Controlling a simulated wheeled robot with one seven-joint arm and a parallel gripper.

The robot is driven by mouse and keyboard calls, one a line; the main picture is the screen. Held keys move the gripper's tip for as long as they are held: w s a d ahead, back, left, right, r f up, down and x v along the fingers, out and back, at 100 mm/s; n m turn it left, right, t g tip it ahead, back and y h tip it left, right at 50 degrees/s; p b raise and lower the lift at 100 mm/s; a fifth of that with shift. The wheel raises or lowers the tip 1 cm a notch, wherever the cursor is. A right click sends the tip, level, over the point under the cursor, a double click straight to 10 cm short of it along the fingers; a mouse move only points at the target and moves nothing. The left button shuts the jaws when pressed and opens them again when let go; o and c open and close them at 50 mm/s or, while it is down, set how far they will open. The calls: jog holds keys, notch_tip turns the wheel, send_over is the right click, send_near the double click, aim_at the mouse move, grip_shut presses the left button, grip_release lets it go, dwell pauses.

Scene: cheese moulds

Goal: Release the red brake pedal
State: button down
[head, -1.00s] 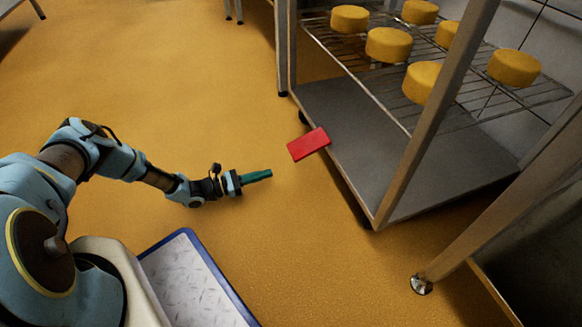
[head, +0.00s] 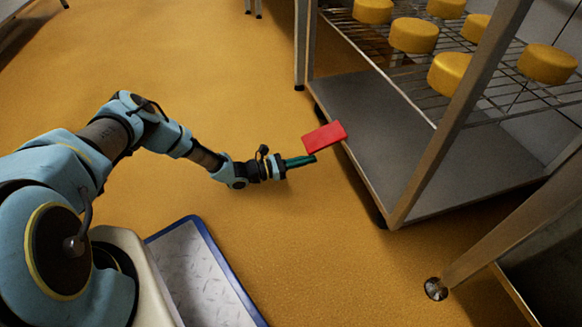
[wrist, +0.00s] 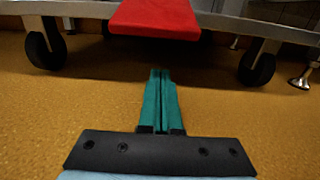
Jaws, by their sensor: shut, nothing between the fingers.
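The red brake pedal (head: 324,138) is a flat plate sticking out from the lower edge of the wheeled rack, above the floor. It also shows at the top middle of the wrist view (wrist: 155,18). My gripper (head: 312,159) has green fingers, shut with nothing between them. In the head view its tips are at the pedal's near lower edge. In the wrist view the fingertips (wrist: 160,73) point towards the pedal and appear below its front edge. I cannot tell whether they touch it.
The rack's grey bottom shelf (head: 400,150) is bare. Yellow cheeses (head: 414,36) stand on its wire shelf (head: 500,100). Black castors (wrist: 46,48) stand on both sides of the pedal. A steel table leg (head: 490,240) is at the right. The yellow floor (head: 330,260) before the rack is open.

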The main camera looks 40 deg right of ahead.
aim_at(316, 142)
jog(key=shift+w+a+r, duration=0.1)
jog(key=shift+a+r, duration=0.15)
jog(key=shift+r, duration=0.4)
jog(key=shift+w+a+r, duration=0.15)
jog(key=shift+a+r, duration=0.1)
jog(key=shift+r, duration=0.35)
jog(key=shift+w+a+r, duration=0.1)
jog(key=shift+a+r, duration=0.15)
jog(key=shift+r, duration=0.4)
jog(key=r+y+p, duration=0.1)
jog(key=p, duration=0.2)
jog(key=r+y+p, duration=0.1)
jog(key=r+p, duration=0.1)
jog(key=p, duration=0.1)
jog(key=a+r+t+p, duration=0.1)
jog(key=p, duration=0.3)
jog(key=shift+w+r+y, duration=0.25)
jog(key=shift+r+y, duration=0.15)
jog(key=shift+a+r+p, duration=0.1)
jog(key=shift+r+p, duration=0.35)
jog(key=shift+p, duration=0.1)
jog(key=shift+r, duration=0.1)
